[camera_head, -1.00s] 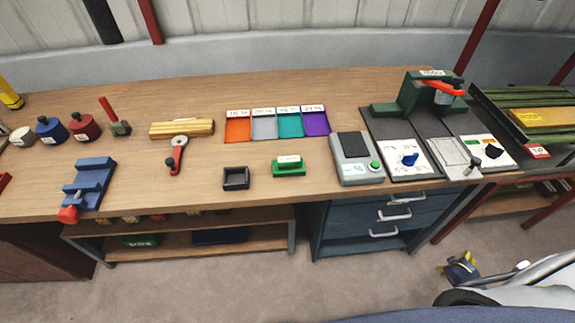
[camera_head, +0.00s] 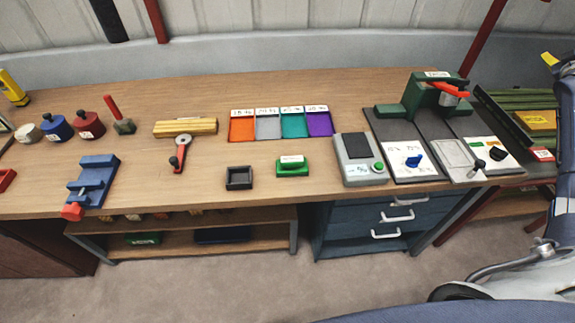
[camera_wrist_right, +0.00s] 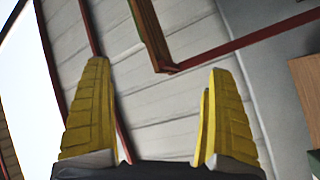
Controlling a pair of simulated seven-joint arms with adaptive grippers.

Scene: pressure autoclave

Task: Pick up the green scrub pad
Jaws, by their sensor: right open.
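The green scrub pad (camera_head: 292,166), with a pale label on top, lies on the wooden workbench (camera_head: 330,95) near its front edge. It is right of a small black open tray (camera_head: 239,178) and left of a grey scale-like device (camera_head: 358,160). My right gripper (camera_wrist_right: 158,65) is open and empty in the right wrist view, its yellow fingers wide apart and facing the wall. In the head view only a yellow finger part shows at the right edge, high and far right of the pad. My left gripper is not in view.
Orange, grey, teal and purple trays (camera_head: 268,125) lie behind the pad. A green press with a red lever (camera_head: 425,98) stands at the right, and a blue vise (camera_head: 93,182) at the left. Bare bench surrounds the pad's front and left.

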